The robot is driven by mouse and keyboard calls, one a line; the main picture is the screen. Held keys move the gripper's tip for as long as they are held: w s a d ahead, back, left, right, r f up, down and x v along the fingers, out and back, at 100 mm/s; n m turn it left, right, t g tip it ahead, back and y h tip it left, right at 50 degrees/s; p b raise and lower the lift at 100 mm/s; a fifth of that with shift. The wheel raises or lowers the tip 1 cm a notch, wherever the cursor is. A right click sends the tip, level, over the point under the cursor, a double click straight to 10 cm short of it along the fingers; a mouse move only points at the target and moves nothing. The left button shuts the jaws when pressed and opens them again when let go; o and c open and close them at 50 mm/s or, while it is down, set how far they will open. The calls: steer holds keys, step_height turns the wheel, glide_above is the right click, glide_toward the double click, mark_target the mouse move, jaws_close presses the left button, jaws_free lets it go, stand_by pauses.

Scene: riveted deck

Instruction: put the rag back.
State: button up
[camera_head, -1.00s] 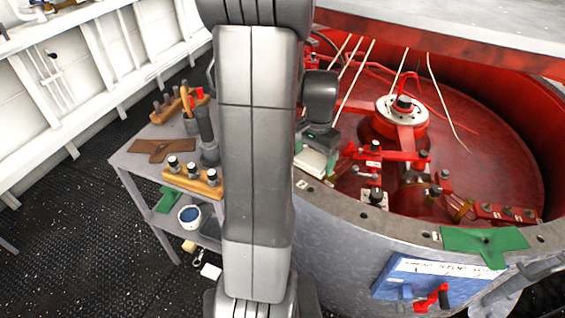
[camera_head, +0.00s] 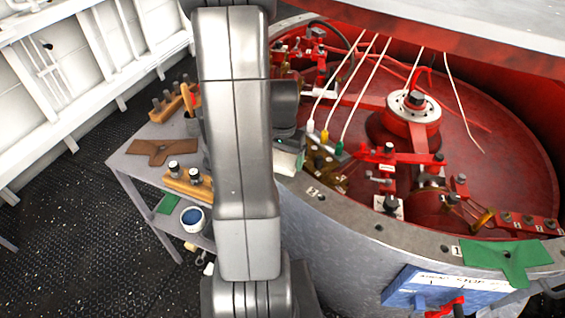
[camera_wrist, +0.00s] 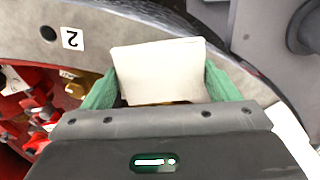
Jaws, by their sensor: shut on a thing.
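A pale cream, flat, folded-looking piece, which I take to be the rag (camera_wrist: 160,72), sits between the two green finger pads of my gripper (camera_wrist: 158,98) in the wrist view. My gripper is shut on it. In the head view the rag (camera_head: 287,162) shows beside my arm, at the left edge of the red drum's grey rim (camera_head: 345,213). My arm hides most of the gripper there. In the wrist view the rag is over or near the rim, close to a label marked 2 (camera_wrist: 72,38); I cannot tell its height.
A grey bench (camera_head: 127,163) stands left, with a brown cloth (camera_head: 160,150), a wooden peg block (camera_head: 187,184) and a blue-filled pot (camera_head: 192,217) on its lower shelf. A green cloth (camera_head: 507,261) drapes over the rim at right. White, yellow and green-tipped wires (camera_head: 352,100) hang over the drum.

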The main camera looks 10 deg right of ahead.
mark_target(283, 158)
steer(key=shift+f, duration=1.15)
steer(key=shift+f, duration=0.2)
steer(key=o, duration=0.9)
step_height(283, 158, up, 12)
steer(key=shift+r, duration=0.25)
